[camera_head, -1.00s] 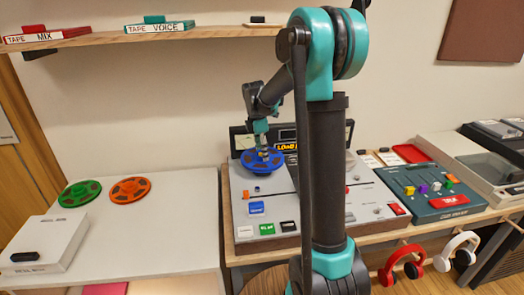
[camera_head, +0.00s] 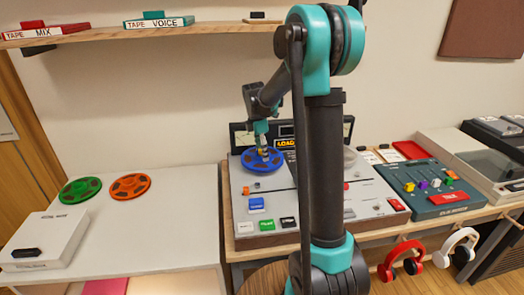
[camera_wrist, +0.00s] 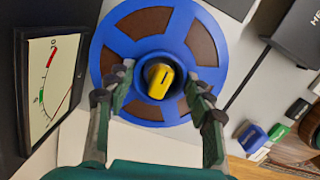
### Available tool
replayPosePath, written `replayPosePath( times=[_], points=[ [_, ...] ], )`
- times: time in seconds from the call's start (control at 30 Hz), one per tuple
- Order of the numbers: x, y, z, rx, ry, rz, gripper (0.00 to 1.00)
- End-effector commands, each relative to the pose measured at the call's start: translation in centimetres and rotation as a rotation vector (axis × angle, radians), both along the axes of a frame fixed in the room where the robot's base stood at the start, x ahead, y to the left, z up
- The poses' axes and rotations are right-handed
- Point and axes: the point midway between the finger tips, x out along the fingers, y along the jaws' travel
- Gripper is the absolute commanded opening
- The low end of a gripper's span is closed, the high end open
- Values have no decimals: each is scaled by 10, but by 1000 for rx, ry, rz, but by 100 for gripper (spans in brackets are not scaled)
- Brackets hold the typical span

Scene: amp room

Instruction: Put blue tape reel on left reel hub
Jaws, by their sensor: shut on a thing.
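The blue tape reel (camera_head: 250,164) is over the left side of the grey tape deck (camera_head: 238,215). In the wrist view the reel (camera_wrist: 205,45) is seen face on, with brown windows. A yellow piece (camera_wrist: 160,78), apparently the left hub, shows in its centre hole. My gripper (camera_wrist: 160,75) is shut on the reel's central collar, one finger on each side; it also shows in the head view (camera_head: 262,148). The reel looks nearly flat and roughly centred around the yellow piece. I cannot tell whether it rests on the deck or sits slightly above it.
A green reel (camera_head: 80,189) and an orange reel (camera_head: 130,186) lie on the white table at left, behind a white box (camera_head: 45,240). A mixer (camera_head: 435,190) stands right of the deck. A shelf (camera_head: 100,33) with tape boxes runs above. A meter (camera_wrist: 48,85) stands close beside the reel.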

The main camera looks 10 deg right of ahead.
Motion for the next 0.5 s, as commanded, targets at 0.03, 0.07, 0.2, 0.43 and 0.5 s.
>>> replayPosePath(
  times=[0.03,0.07,0.2,0.43,0.5],
  points=[
    [0,0,-1,0,0,0,10],
    [0,0,-2,0,0,0,10],
    [0,0,-4,0,0,0,10],
    [0,0,-8,0,0,0,10],
    [0,0,-9,0,0,0,10]
  ],
)
